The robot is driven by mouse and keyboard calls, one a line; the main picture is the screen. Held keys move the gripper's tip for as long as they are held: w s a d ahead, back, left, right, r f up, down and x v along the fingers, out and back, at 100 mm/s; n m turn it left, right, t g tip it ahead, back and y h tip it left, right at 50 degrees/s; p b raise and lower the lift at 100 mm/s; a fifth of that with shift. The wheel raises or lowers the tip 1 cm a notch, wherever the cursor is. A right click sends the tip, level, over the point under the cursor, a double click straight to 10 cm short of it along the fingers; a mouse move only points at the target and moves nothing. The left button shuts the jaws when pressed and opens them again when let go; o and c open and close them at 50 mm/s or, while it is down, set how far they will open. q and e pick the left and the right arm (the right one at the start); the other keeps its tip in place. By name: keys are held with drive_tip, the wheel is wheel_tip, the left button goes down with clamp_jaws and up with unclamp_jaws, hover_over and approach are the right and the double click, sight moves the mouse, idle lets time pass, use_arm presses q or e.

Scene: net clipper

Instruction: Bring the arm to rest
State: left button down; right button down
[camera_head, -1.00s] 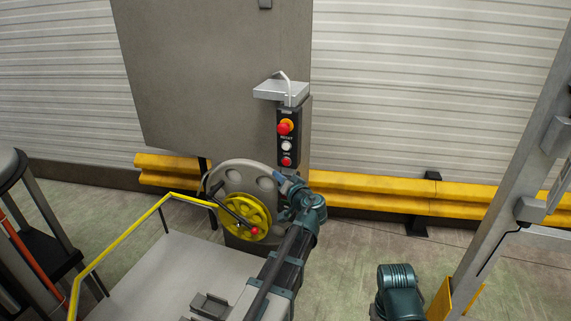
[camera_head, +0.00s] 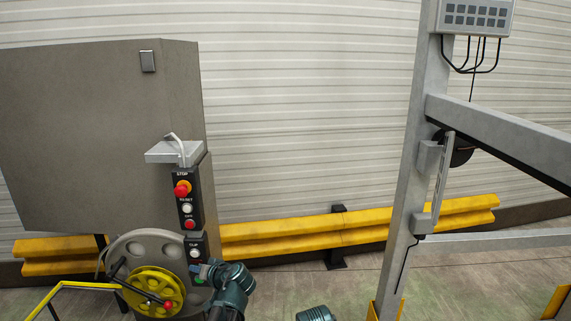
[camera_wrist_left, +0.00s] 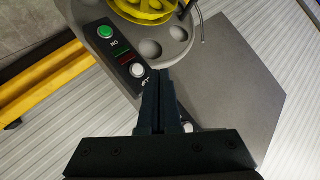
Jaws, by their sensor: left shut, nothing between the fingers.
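My left arm comes up from the bottom of the head view, and its gripper (camera_head: 203,269) is at the lower part of the button panel (camera_head: 187,200). In the left wrist view the left gripper (camera_wrist_left: 160,75) has its dark fingers together with nothing between them. The fingertips are close to the white button (camera_wrist_left: 137,70) on the panel; I cannot tell whether they touch it. A green button (camera_wrist_left: 105,32) is farther up the same panel. The right gripper is not in view; only a dark teal part of my right arm shows at the bottom edge.
A grey disc with a yellow handwheel (camera_head: 155,290) is left of the left gripper. A grey cabinet (camera_head: 100,130) stands behind. A yellow barrier (camera_head: 300,230) runs along the wall. A grey metal post (camera_head: 410,180) stands to the right. Floor between is open.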

use_arm(q)
drive_tip(key=s+d+f+m+g+h, duration=0.3)
drive_tip(key=s+d+f, duration=0.3)
drive_tip(key=s+d, duration=0.5)
drive_tip(key=s+d+f+m+g+h, duration=0.3)
drive_tip(key=s+d+f+g+h, duration=0.2)
drive_tip(key=s+d, duration=0.7)
wheel_tip(320, 180, down, 2)
drive_tip(key=shift+s+d+f+h, duration=0.15)
drive_tip(key=shift+s+d+h, duration=0.15)
drive_tip(key=shift+s+h, duration=0.3)
